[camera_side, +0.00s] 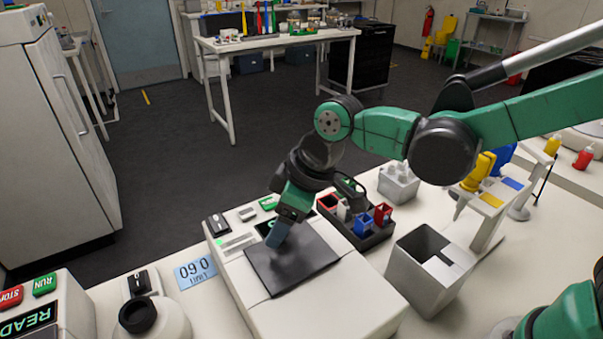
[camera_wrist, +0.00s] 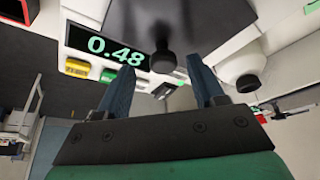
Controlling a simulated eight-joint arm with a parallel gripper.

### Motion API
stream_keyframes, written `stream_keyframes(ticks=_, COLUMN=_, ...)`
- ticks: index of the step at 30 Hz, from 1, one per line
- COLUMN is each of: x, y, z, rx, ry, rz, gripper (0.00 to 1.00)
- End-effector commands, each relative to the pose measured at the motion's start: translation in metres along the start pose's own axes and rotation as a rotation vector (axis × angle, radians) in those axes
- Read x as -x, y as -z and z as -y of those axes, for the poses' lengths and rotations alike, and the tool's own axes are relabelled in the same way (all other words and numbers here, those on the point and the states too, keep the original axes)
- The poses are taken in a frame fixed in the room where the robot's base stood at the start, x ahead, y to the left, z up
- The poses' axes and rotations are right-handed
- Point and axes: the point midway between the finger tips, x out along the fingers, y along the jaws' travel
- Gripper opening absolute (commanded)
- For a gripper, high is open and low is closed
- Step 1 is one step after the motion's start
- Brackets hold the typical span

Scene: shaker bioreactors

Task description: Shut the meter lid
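The meter (camera_side: 345,300) is a white box on the bench, with a dark grey lid (camera_side: 318,262) that looks flat on its top in the side view. In the wrist view a grey panel (camera_wrist: 205,22), apparently the lid, carries a black knob (camera_wrist: 163,58). The meter's display (camera_wrist: 105,45) reads 0.48 in green. My gripper (camera_side: 276,240) points down at the lid's far left part, its tips at or just above it. In the wrist view my gripper (camera_wrist: 158,72) has its fingers apart, with the knob showing between them; contact is unclear.
A dark rack (camera_side: 372,236) with red and blue cuvettes stands behind the meter. An open grey bin (camera_side: 410,285) stands to its right. A label card (camera_side: 195,272) and a black-capped white vessel (camera_side: 155,320) are at left.

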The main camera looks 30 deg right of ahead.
Motion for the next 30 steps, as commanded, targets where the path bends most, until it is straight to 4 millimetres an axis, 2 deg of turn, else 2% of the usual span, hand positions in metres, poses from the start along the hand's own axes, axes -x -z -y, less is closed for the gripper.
stream_keyframes(ticks=7, x=0.006, y=0.0, z=0.001, rx=0.0, ry=0.002, rz=0.001, gripper=0.62)
stream_keyframes(ticks=19, x=0.051, y=0.0, z=0.0, rx=0.0, ry=0.0, rz=0.001, gripper=0.62)
stream_keyframes(ticks=30, x=0.056, y=0.0, z=0.0, rx=0.0, ry=0.0, rz=0.0, gripper=0.62)
